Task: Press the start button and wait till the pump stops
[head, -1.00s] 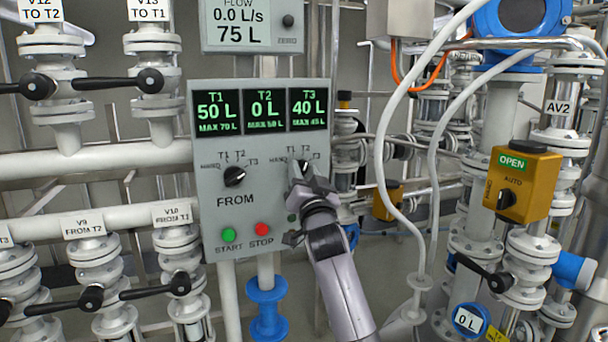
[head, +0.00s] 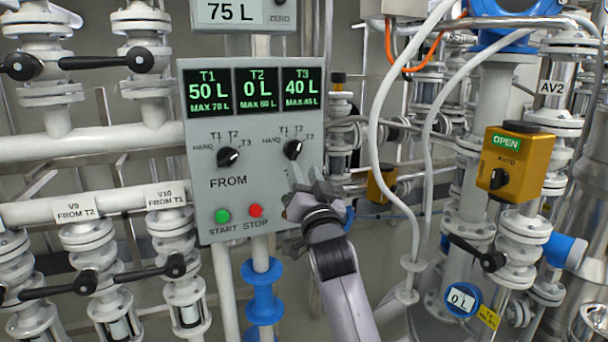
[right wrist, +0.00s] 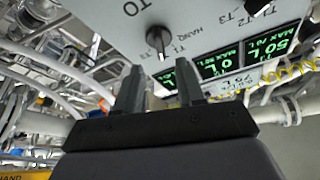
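The grey control panel (head: 245,185) hangs in the middle of the head view. The green START button (head: 222,216) is at its lower left, with the red STOP button (head: 255,210) just right of it. Three tank displays (head: 257,92) read T1 50 L, T2 0 L and T3 40 L. Below them are the FROM knob (head: 228,156) and the TO knob (head: 292,149). My right gripper (head: 308,178) is in front of the panel's lower right, just below the TO knob and right of both buttons. In the right wrist view (right wrist: 160,78) its fingers are apart and empty, near the TO knob (right wrist: 158,38). My left gripper is out of view.
A flow display (head: 243,12) above the panel reads 75 L. Valves with black handles (head: 80,283) stand at left. At right, a yellow actuator (head: 514,165) shows OPEN, and white hoses (head: 381,130) hang near my right arm.

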